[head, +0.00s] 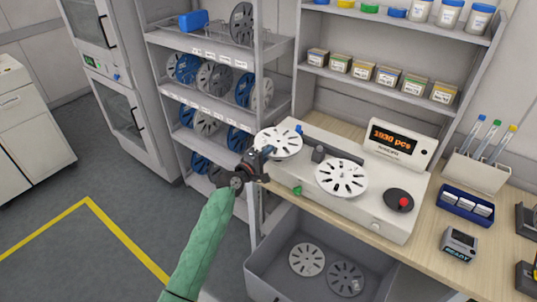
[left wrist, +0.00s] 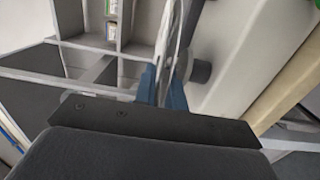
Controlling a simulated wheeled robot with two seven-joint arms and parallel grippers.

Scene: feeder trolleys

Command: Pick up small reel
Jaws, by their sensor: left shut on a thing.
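A white slotted reel (head: 278,142) is at the left end of the counting machine (head: 384,215). My left gripper (head: 267,152) is at this reel's near left edge, with its blue fingers shut on the rim. In the left wrist view the same reel (left wrist: 170,40) shows nearly edge-on between the blue fingers (left wrist: 164,88). A grey cylindrical part (left wrist: 201,71) is close beside it there; I cannot tell whether the reel still touches it. A second white reel (head: 341,178) lies on the machine's right part. My right gripper is not in view.
A shelf rack (head: 222,115) with several blue, white and grey reels stands left of the bench. A grey bin (head: 263,277) below holds two reels. The display (head: 392,137) reads "1930 pcs". A red-topped knob (head: 400,201) and a blue tray (head: 465,206) are to the right.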

